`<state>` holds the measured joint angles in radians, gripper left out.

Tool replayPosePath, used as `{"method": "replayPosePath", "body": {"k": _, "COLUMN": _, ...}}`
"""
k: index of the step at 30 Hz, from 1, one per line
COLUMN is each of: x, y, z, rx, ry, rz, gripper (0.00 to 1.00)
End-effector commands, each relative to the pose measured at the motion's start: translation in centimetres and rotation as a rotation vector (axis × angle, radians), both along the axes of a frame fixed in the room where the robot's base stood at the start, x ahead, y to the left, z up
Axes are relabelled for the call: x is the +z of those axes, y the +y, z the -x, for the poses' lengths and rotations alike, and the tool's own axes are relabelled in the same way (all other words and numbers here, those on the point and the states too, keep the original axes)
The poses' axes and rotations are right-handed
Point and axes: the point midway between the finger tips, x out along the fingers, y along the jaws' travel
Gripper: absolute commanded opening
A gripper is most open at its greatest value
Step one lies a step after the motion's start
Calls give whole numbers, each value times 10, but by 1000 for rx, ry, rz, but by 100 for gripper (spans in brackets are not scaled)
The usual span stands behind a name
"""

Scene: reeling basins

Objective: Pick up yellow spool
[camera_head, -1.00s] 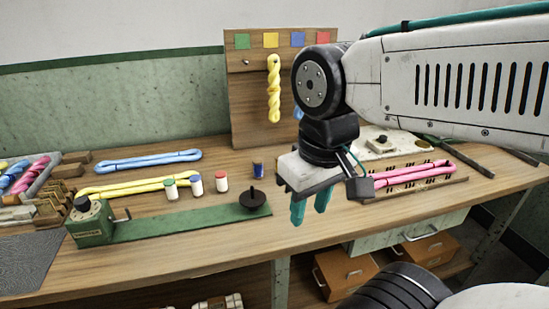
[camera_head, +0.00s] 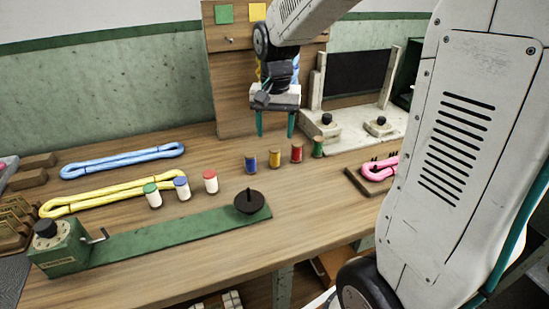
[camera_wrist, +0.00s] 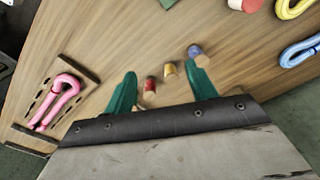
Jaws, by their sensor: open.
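The yellow spool (camera_head: 274,158) stands upright on the wooden bench, between a blue spool (camera_head: 250,162) on its left and a red spool (camera_head: 296,152) on its right. A green spool (camera_head: 318,147) stands further right. My gripper (camera_head: 275,136) is open, empty and pointing down above the row, near the yellow spool. In the wrist view the yellow spool (camera_wrist: 169,69) shows between my two green fingers, apart from both. The red spool (camera_wrist: 150,86) is beside it, and the blue spool (camera_wrist: 194,50) lies by the right finger.
White spools with coloured tops (camera_head: 210,181) stand to the left. A green winder (camera_head: 150,238) with a black knob runs along the front. Yellow (camera_head: 105,194) and blue (camera_head: 120,160) skeins lie at left, a pink skein (camera_head: 378,168) at right.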

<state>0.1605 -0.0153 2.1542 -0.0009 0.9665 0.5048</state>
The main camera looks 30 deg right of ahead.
Motion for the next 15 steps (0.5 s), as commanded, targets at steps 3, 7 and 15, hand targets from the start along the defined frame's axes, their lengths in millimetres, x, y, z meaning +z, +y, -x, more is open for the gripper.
{"method": "replayPosePath", "body": {"k": 3, "x": -36, "y": -22, "z": -40, "rx": -123, "ry": 23, "rz": -6, "gripper": 56}}
{"method": "replayPosePath", "body": {"k": 7, "x": -66, "y": -39, "z": -68, "rx": -221, "ry": 32, "rz": -9, "gripper": 56}}
{"method": "replayPosePath", "body": {"k": 15, "x": -98, "y": -52, "z": -86, "rx": -291, "ry": 36, "rz": -12, "gripper": 56}}
